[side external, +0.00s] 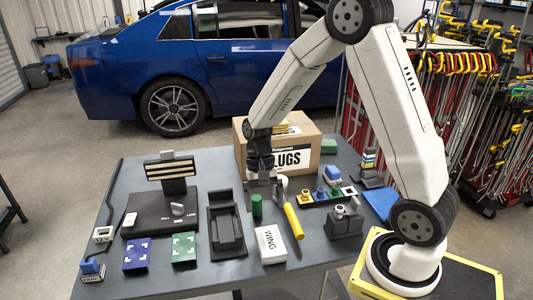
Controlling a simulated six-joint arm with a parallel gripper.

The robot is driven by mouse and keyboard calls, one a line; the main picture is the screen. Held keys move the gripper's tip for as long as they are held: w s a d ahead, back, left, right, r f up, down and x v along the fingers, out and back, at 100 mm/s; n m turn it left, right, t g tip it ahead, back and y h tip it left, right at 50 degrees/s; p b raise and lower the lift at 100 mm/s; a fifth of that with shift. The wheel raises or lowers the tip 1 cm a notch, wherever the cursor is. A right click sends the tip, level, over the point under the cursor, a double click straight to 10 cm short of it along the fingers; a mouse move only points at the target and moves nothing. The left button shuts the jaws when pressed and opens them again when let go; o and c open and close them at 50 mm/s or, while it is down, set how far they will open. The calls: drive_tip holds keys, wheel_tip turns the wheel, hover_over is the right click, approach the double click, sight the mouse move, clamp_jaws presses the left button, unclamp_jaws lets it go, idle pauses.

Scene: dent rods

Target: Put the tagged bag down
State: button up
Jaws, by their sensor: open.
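My gripper (263,195) hangs over the middle of the table (225,166), in front of the cardboard box, with its jaws pointing down. It is open, and I see nothing held between the fingers. No thing is clearly recognisable as a tagged bag in this view. A white block-like item marked WING (271,244) lies near the table's front edge, below the gripper in the picture; whether it is a bag I cannot tell. A green cylinder (257,207) stands just below the gripper, and a yellow-handled tool (292,220) lies to the right.
The cardboard box (310,148) stands behind the gripper. A black tray (226,230), a lit black stand (170,170), and blue (135,254) and green (184,247) plates are at left. A row of coloured parts (326,195) and a grey block (344,222) are at right.

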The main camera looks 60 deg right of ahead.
drive_tip(key=shift+v, duration=2.4)
drive_tip(key=shift+s+a+f+n+t+h, duration=0.25)
drive_tip(key=shift+s+a+n+t+h, duration=0.3)
drive_tip(key=shift+s+a+n+t, duration=0.7)
drive_tip(key=shift+s+a+f+n+t+h, duration=0.25)
drive_tip(key=shift+s+a+n+t+h, duration=0.4)
drive_tip(key=shift+n, duration=1.1)
drive_tip(key=shift+s+a+f+n+t+h, duration=0.35)
drive_tip(key=shift+s+a+n+t, duration=0.3)
drive_tip(key=shift+s+n+t, duration=0.65)
drive_tip(key=shift+w+r+g, duration=0.1)
drive_tip(key=shift+g, duration=0.2)
